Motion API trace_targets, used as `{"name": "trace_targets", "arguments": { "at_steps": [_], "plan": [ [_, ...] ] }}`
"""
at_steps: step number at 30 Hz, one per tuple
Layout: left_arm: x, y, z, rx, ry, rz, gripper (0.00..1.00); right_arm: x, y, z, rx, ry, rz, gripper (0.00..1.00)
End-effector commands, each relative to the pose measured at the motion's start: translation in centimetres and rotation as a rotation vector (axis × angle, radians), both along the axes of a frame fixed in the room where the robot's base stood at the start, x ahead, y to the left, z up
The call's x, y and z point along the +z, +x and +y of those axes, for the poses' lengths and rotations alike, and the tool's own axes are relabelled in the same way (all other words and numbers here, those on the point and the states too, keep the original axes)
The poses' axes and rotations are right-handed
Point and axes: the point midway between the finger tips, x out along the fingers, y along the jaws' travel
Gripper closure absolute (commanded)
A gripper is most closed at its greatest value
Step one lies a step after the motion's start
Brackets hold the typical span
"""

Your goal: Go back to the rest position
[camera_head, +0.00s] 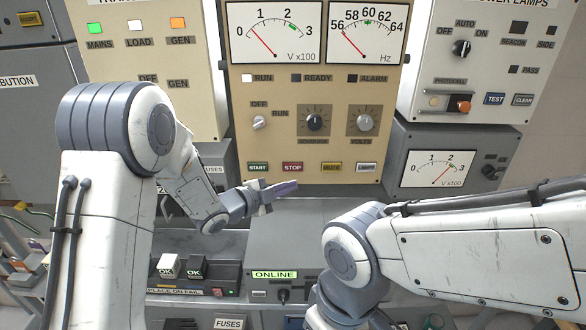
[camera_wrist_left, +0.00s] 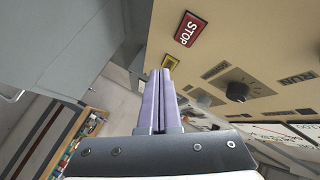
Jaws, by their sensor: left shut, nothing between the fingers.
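My left gripper (camera_head: 292,187) is shut and empty, its purple fingers pressed together. It hovers in front of the lower edge of the beige generator panel (camera_head: 233,152), just below the red STOP button (camera_head: 292,168) and right of the green START button (camera_head: 258,168). In the left wrist view the closed fingers (camera_wrist_left: 159,82) point up the picture, with the STOP button (camera_wrist_left: 190,29) ahead of their tips and to the right. I cannot tell whether they touch the panel. My right arm (camera_head: 470,250) reaches in from the right; its gripper is out of view.
The panel holds knobs and two meters (camera_head: 273,33). A grey meter box (camera_head: 447,163) stands to the right. A grey ledge (camera_head: 300,209) lies under my left gripper.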

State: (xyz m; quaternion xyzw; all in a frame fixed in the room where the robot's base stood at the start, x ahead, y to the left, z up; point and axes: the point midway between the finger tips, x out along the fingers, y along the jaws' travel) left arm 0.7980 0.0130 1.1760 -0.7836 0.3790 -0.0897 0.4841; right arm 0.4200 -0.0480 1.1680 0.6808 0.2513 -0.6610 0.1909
Motion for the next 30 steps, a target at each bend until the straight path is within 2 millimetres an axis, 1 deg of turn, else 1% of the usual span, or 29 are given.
{"name": "trace_targets", "arguments": {
  "at_steps": [5, 8, 11, 14, 17, 18, 20, 21, 23, 24, 26, 27, 30],
  "plan": [
    [0.0, 0.0, -0.1, 0.005, 0.002, 0.007, 1.0, 0.0, 0.0, 0.0, -0.003, 0.0, 0.0, 0.28],
    [0.0, -0.4, -0.5, 0.044, 0.021, 0.057, 1.0, -0.2, 0.0, 0.0, -0.003, 0.0, 0.0, 0.28],
    [-0.1, -1.5, -0.9, 0.132, 0.051, 0.17, 1.0, -0.5, 0.0, 0.0, -0.002, 0.0, 0.0, 0.28],
    [-0.3, -4.0, -0.9, 0.261, 0.072, 0.33, 1.0, -0.9, 0.0, 0.0, -0.002, 0.0, 0.0, 0.28],
    [-0.9, -8.0, -0.5, 0.397, 0.082, 0.511, 1.0, -1.2, 0.0, 0.0, -0.002, 0.0, 0.0, 0.28],
    [-1.2, -9.9, -0.3, 0.449, 0.084, 0.586, 1.0, -1.3, 0.0, 0.0, -0.002, 0.0, 0.0, 0.28],
    [-1.7, -13.1, 0.1, 0.526, 0.086, 0.703, 1.0, -1.5, 0.0, 0.0, -0.002, 0.0, 0.0, 0.28],
    [-2.0, -15.5, 0.4, 0.575, 0.089, 0.782, 1.0, -1.6, 0.0, 0.0, -0.002, 0.0, 0.0, 0.28],
    [-2.5, -19.4, 0.8, 0.645, 0.095, 0.902, 1.0, -1.8, 0.0, 0.0, -0.002, 0.0, 0.0, 0.28],
    [-2.7, -22.0, 1.1, 0.688, 0.103, 0.979, 1.0, -1.9, 0.0, 0.0, -0.002, 0.0, 0.0, 0.28],
    [-3.0, -25.8, 1.6, 0.745, 0.116, 1.09, 1.0, -2.1, 0.0, 0.0, -0.001, 0.0, 0.0, 0.28],
    [-3.2, -28.2, 1.9, 0.779, 0.128, 1.159, 1.0, -2.2, 0.0, 0.0, -0.001, 0.0, 0.0, 0.28],
    [-3.3, -33.1, 2.6, 0.841, 0.161, 1.294, 1.0, -2.3, 0.0, 0.0, -0.001, 0.0, 0.0, 0.28]
  ]
}}
